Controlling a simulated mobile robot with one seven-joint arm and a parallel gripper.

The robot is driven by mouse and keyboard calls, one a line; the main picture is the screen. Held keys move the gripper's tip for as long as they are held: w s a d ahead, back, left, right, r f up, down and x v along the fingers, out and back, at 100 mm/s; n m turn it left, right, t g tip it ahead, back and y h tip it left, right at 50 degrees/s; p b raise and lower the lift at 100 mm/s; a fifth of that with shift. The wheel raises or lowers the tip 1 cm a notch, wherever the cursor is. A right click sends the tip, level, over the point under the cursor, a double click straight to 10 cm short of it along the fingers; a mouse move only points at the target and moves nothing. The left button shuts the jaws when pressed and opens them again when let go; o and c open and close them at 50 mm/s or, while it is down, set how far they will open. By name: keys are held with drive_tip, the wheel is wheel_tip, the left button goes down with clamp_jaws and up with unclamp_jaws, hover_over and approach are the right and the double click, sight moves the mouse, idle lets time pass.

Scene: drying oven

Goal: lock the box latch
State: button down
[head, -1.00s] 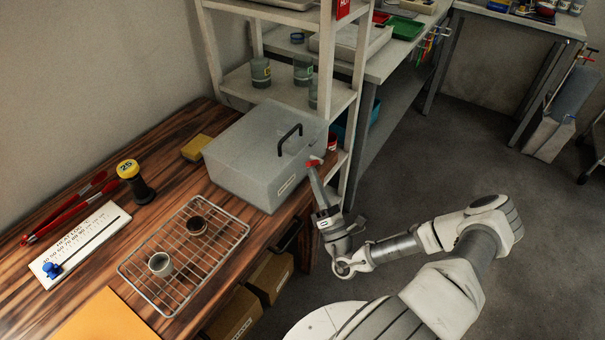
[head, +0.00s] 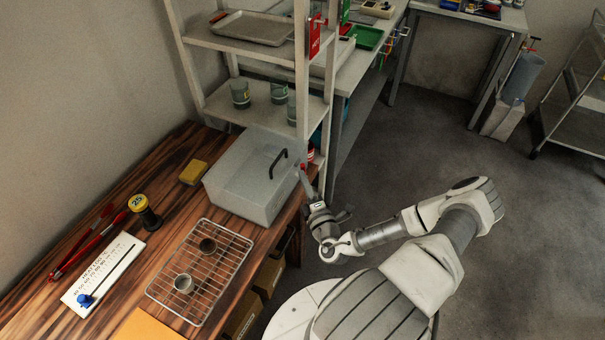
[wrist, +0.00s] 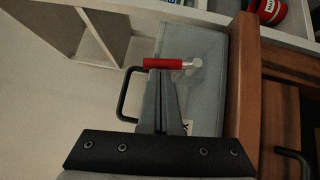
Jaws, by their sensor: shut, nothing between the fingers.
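A white shelf unit (head: 205,105) with jars stands directly behind the box. A wire rack (head: 215,262) with two small cups lies in front of it on the bench. A yellow sponge (head: 194,172) is to its left.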

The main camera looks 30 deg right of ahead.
drive_tip(key=shift+w+d+r+m+g+p, duration=0.2)
drive_tip(key=shift+d+r+m+g+p, duration=0.15)
drive_tip(key=shift+m+g+p, duration=0.6)
drive_tip(key=shift+n+t, duration=0.25)
drive_tip(key=shift+s+p, duration=0.1)
drive_tip(key=shift+p, duration=0.2)
